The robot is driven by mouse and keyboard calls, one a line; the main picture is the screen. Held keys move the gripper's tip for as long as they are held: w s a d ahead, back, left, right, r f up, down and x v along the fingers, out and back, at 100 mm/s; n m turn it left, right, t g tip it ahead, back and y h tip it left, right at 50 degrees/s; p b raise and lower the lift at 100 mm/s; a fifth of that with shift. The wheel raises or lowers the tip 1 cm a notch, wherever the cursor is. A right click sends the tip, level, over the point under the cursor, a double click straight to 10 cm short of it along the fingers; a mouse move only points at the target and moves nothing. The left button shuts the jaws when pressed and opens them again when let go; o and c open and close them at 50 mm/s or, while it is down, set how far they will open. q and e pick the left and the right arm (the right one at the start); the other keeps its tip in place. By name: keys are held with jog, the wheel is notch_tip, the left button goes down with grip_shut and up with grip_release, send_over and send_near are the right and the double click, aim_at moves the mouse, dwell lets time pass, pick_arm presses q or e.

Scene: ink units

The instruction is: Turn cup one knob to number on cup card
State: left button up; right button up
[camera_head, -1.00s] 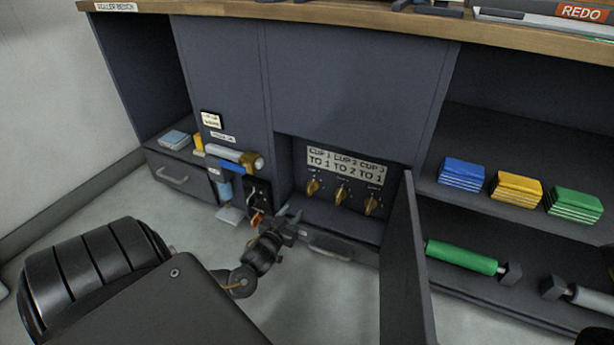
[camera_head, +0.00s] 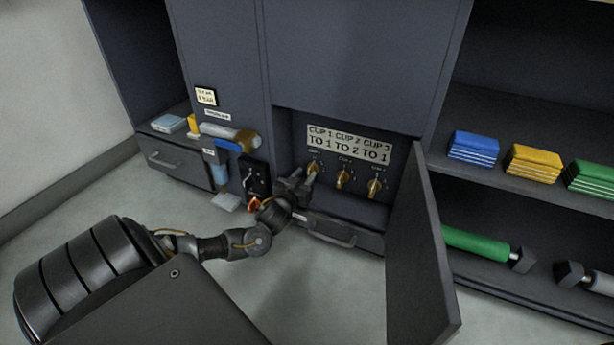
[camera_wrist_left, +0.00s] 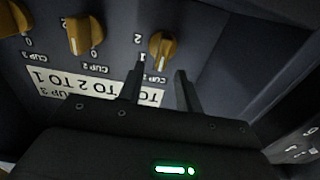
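The cup card (camera_head: 348,144) reads "CUP 1 CUP 2 CUP 3" over "TO 1 TO 2 TO 1". Below it in the recess is the brass cup one knob (camera_head: 314,167), the leftmost of three. In the left wrist view, which is upside down, the cup one knob (camera_wrist_left: 163,48) is the rightmost, with 2 and 1 marked beside it. My left gripper (camera_head: 304,176) is just in front of that knob. Its fingers (camera_wrist_left: 159,72) are apart, with the knob lined up between the tips; I cannot tell whether they touch it. The knob's exact setting is unclear. My right gripper is out of view.
The cup two knob (camera_head: 343,179) and cup three knob (camera_head: 375,187) sit close to the right. An open door (camera_head: 415,250) stands right of the recess. A drawer handle (camera_head: 330,237) is below, and a blue-handled fitting (camera_head: 228,145) is to the left.

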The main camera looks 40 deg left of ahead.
aim_at(311, 171)
pick_arm(q)
jog(key=shift+b+x, duration=0.35)
jog(key=shift+x, duration=0.75)
grip_shut()
